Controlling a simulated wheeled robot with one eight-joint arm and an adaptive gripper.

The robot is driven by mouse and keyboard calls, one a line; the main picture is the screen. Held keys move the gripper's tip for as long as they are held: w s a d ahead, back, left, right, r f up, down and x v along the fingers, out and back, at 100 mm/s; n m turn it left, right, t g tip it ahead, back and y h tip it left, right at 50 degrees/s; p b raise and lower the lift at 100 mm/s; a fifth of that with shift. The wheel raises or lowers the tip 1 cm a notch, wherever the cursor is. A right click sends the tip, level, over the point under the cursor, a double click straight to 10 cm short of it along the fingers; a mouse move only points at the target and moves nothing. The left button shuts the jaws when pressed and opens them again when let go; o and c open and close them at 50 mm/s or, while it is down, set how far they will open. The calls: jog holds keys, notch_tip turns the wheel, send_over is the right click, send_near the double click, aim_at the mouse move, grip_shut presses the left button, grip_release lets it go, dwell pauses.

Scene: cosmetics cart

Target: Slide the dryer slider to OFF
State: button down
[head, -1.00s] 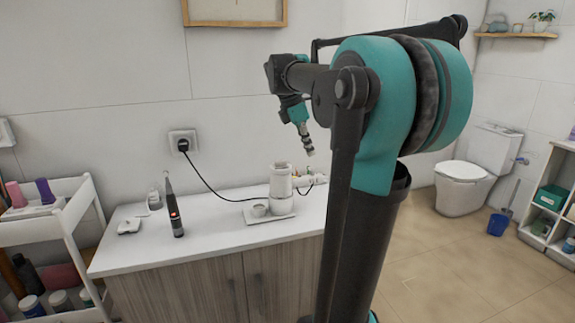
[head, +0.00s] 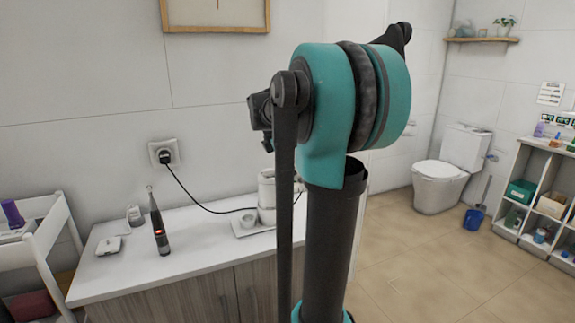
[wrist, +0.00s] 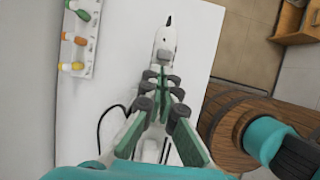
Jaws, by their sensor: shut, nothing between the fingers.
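In the wrist view, my gripper (wrist: 161,76) is shut and empty, its green-sided fingers pointing up the picture over a white counter top. A long white object with a dark pointed tip (wrist: 166,38) lies just beyond the fingertips; whether they touch it I cannot tell. It may be the dryer, but no slider or OFF mark can be made out. In the head view, my arm hides the right part of the counter (head: 130,270), and my gripper is not visible there.
A black device with an orange light (head: 160,232) stands on the counter. A white appliance (head: 266,188) is partly behind my arm, near a cord to the wall socket (head: 164,152).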

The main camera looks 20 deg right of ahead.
jog(key=shift+d+f, duration=0.15)
jog(key=shift+f, duration=0.2)
jog(key=shift+d, duration=0.1)
jog(key=shift+d, duration=1)
jog(key=shift+a+r, duration=0.1)
